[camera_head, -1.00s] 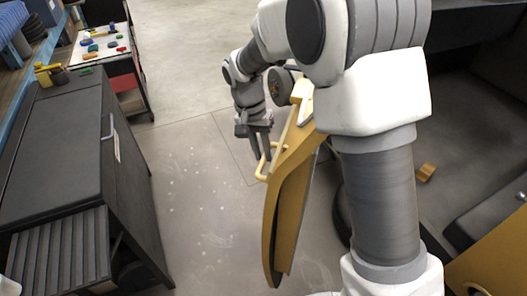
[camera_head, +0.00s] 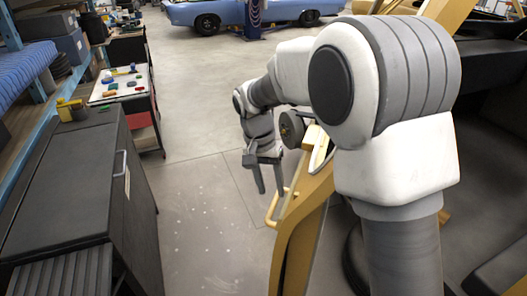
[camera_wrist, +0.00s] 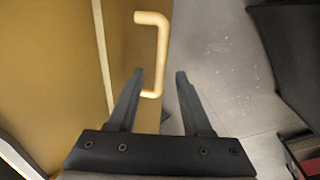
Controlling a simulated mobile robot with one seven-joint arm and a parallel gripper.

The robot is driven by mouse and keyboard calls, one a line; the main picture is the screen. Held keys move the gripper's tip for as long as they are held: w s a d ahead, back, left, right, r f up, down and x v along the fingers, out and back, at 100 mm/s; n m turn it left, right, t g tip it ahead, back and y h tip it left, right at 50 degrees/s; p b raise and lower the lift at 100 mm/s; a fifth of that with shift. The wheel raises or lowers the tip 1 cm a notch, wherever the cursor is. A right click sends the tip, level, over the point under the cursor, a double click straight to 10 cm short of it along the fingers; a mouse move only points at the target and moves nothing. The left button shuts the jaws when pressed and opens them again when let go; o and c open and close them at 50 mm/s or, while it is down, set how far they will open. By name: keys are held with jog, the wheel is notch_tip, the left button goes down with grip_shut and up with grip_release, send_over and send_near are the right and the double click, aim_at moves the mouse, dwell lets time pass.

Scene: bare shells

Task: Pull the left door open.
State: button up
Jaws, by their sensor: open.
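The left door (camera_head: 298,238) is a yellow panel standing swung out from the yellow-framed dark cab on the right. Its pale yellow bar handle (camera_head: 271,212) is on its left side. The door (camera_wrist: 60,60) fills the left of the wrist view, with the handle (camera_wrist: 162,45) at top centre. My gripper (camera_head: 271,193) is open, pointing down beside the handle. In the wrist view, the handle's lower end shows between the two fingers of my gripper (camera_wrist: 160,72); I cannot tell whether either finger touches it.
A dark cabinet (camera_head: 60,185) stands at the left, with a cart (camera_head: 120,85) holding small coloured items behind it. A blue car (camera_head: 245,14) is at the far back. Grey floor (camera_head: 200,205) lies clear between the cabinet and door.

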notch_tip(320, 180, up, 13)
jog(key=a, duration=0.2)
jog(key=shift+w+a+r, duration=0.2)
jog(key=shift+w+a, duration=0.05)
jog(key=shift+w, duration=0.1)
